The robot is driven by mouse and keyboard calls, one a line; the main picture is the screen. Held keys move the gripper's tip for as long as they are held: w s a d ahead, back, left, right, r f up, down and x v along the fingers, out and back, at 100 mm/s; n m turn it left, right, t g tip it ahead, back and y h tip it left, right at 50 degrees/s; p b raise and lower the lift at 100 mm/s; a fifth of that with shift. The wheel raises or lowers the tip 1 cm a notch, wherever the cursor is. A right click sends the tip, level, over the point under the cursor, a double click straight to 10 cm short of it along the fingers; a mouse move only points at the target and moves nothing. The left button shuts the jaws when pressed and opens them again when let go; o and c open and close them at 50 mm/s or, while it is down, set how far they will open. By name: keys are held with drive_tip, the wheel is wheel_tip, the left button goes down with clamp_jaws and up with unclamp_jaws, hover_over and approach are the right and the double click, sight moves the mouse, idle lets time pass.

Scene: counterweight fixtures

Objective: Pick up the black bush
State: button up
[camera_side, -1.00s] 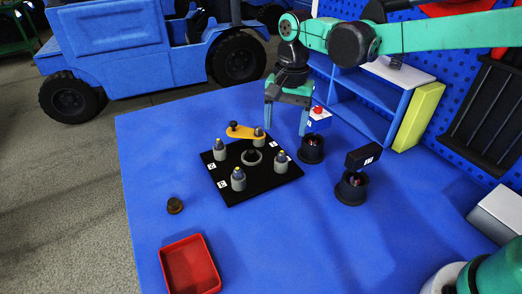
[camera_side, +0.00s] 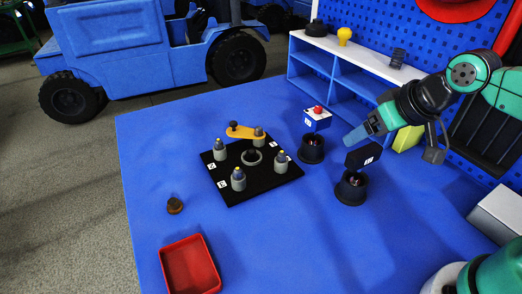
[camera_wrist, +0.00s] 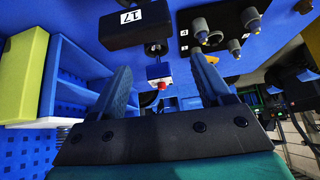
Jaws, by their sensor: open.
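I cannot tell for certain which piece is the black bush. Two black round cups stand on the blue table, one (camera_side: 312,154) under a blue-and-white block (camera_side: 316,124) with a red knob, the other (camera_side: 351,194) below a black numbered block (camera_side: 362,155). A small dark brown round piece (camera_side: 175,206) stands alone at the left. My gripper (camera_side: 354,141) is tilted, above the table beside the black block, its blue fingers apart and empty. In the wrist view my gripper (camera_wrist: 160,74) is open; the red-knobbed block (camera_wrist: 159,71) and black block (camera_wrist: 134,25) lie beyond its fingers.
A red tray (camera_side: 190,267) sits at the front left. A blue shelf (camera_side: 346,76) stands behind. The front middle of the table is clear.

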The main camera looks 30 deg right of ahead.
drive_tip(key=shift+s+d+f, duration=0.15)
drive_tip(key=shift+s+f, duration=0.1)
drive_tip(key=shift+c, duration=0.4)
drive_tip(key=shift+w+r, duration=0.3)
drive_tip(key=w+a+r+g, duration=0.1)
drive_tip(key=w+a+r, duration=0.15)
drive_tip(key=w, duration=0.25)
drive_tip(key=m+g, duration=0.5)
drive_tip(key=g, duration=0.1)
hover_over(252, 151)
wheel_tip(252, 151, down, 9)
drive_tip(key=shift+f, duration=3.1)
